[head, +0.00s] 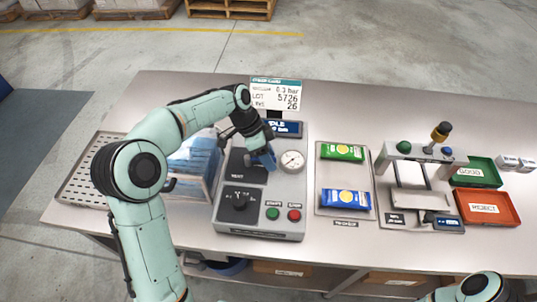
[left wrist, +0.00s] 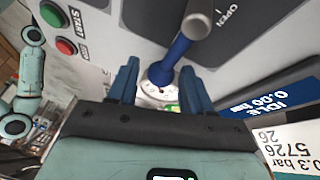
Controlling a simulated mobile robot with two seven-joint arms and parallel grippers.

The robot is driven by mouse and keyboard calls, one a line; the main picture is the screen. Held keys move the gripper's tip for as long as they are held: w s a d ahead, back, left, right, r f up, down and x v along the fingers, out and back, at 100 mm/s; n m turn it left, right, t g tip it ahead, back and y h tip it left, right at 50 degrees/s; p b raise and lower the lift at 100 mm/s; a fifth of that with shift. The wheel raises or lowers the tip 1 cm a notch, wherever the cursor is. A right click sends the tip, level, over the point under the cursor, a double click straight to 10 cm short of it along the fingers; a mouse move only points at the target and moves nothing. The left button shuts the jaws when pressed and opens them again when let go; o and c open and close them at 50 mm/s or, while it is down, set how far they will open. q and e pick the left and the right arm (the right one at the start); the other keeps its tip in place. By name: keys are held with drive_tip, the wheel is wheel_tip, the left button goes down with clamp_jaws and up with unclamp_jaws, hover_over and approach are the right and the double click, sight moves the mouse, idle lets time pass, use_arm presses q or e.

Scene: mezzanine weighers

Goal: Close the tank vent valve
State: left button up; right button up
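The vent valve lever, blue (left wrist: 178,50) with a grey hub (left wrist: 200,18), shows in the left wrist view beside the word OPEN on a dark plate. In the head view it is mostly hidden by my left gripper (head: 264,158), over the grey control panel (head: 262,215). In the left wrist view the blue fingers of my left gripper (left wrist: 160,85) stand apart, with the lever's end between them. I cannot tell whether they touch it. My right gripper is out of view; only part of my right arm shows at the bottom right.
The panel has a gauge (head: 292,161), a black knob (head: 239,207), a green START button (head: 272,213), a red button (head: 294,215) and a display (head: 285,128). A blue-filled clear box (head: 192,165) stands left. Pouches, a scale and GOOD and REJECT trays (head: 488,208) lie right.

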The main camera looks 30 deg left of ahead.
use_arm(q)
drive_tip(key=shift+r, duration=0.1)
drive_tip(key=p+v, duration=0.2)
drive_tip(key=v, duration=1.1)
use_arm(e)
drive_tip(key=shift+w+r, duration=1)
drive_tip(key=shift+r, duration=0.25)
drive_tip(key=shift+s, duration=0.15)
